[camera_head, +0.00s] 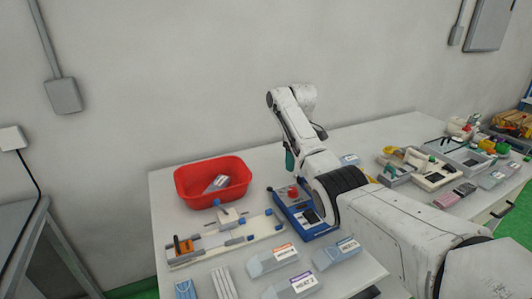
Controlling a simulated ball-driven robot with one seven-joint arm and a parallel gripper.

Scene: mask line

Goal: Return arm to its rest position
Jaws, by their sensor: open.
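My white arm (405,232) reaches from the lower right over the table and bends up near the back wall. My gripper (290,159) shows only in part, as a small dark green tip beside the forearm, above the back of the table. It is open, and I see nothing held in it. The rest of it is hidden behind the arm.
A red bin (186,185) with a grey pack (217,183) inside stands at the back left. A blue device (299,213) with a red knob sits under my arm. A white fixture (213,244) and several clear boxes (272,262) lie in front. Crowded trays (434,174) stand at right.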

